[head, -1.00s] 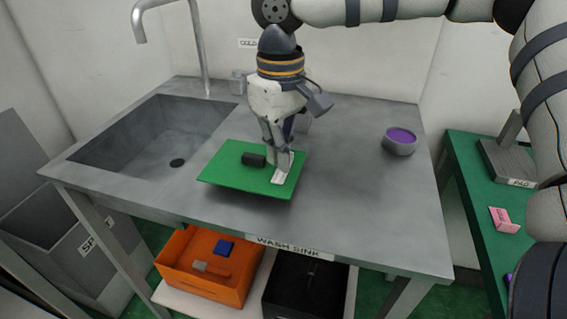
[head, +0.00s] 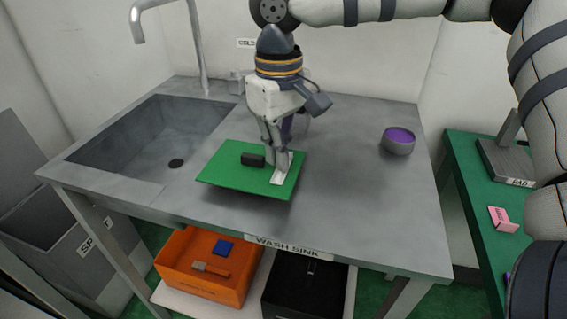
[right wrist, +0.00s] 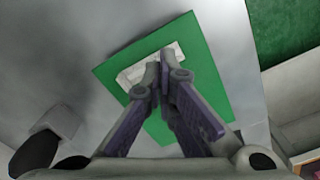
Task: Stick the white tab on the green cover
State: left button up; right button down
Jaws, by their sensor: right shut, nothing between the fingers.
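The green cover (head: 230,174) lies on the metal counter, with a dark block-shaped handle (head: 252,159) on its top. The white tab (head: 277,178) lies flat on the cover near its right edge. My right gripper (head: 280,168) points down with its fingertips shut, at the tab and touching or just above it. In the right wrist view, the closed fingertips (right wrist: 158,72) are over the white tab (right wrist: 136,74) on the green cover (right wrist: 205,70), and they hide part of the tab. My left gripper is out of view.
The sink basin (head: 150,135) and faucet are left of the cover. A grey bowl with purple contents (head: 399,141) stands on the right of the counter. An orange bin (head: 200,283) and a black bin (head: 305,291) sit below. A green side table (head: 470,198) stands right, holding a pink piece (head: 502,218).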

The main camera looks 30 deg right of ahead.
aim_at(280, 173)
jog(key=shift+f, duration=1.05)
dwell(0.6)
notch_tip(280, 173, up, 5)
jog(key=shift+f+p, duration=0.1)
jog(key=shift+p, duration=0.6)
jog(key=shift+r, duration=1.1)
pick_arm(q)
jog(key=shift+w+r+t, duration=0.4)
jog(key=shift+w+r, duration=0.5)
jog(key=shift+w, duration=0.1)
